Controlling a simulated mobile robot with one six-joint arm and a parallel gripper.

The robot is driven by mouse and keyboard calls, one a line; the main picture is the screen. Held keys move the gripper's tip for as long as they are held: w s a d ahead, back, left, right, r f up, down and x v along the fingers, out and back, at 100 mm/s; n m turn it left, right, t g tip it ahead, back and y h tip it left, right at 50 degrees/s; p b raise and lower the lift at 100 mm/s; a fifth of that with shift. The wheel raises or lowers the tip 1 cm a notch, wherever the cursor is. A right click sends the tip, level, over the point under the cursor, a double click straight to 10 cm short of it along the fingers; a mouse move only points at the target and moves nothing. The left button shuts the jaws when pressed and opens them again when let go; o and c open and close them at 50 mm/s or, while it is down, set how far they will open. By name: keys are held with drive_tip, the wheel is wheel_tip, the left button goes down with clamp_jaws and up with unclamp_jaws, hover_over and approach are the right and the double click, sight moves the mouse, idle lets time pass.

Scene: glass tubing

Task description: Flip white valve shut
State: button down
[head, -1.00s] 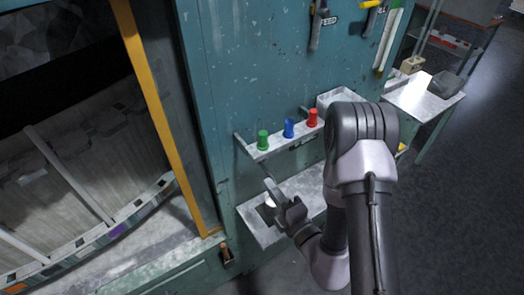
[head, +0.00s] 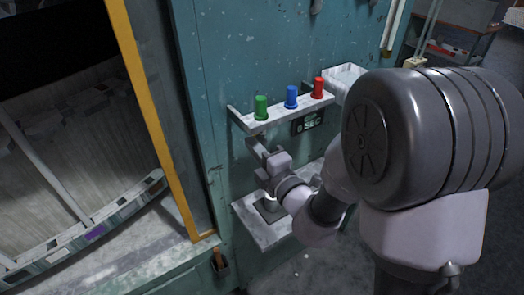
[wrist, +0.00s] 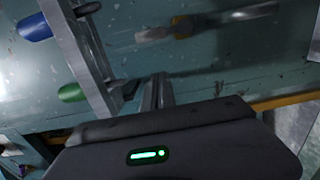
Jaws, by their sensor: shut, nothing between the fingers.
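I cannot pick out a white valve for certain. In the wrist view a blurred pale grey lever-like piece (wrist: 210,24) with a yellow-brown collar lies against the teal wall, above my fingers in the picture; it may be the valve. I do not make it out in the head view, where my arm covers part of the wall. My gripper (head: 257,148) is shut and empty, just below the left end of the upper shelf. Its fingers show in the wrist view (wrist: 157,90), beside the shelf's end and apart from the lever-like piece.
The upper shelf (head: 268,124) carries a green (head: 261,108), a blue (head: 291,97) and a red cylinder (head: 318,88). A small dark display (head: 307,122) sits below it. A lower shelf (head: 250,222) lies under my wrist. A yellow post (head: 150,115) stands left.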

drive_tip(key=w, duration=0.1)
drive_tip(key=w+d, duration=0.1)
drive_tip(key=w, duration=0.1)
drive_tip(key=w+d, duration=0.1)
drive_tip(key=shift+w+r+b, duration=0.1)
drive_tip(key=shift+w+b, duration=0.1)
drive_tip(key=shift+b, duration=0.1)
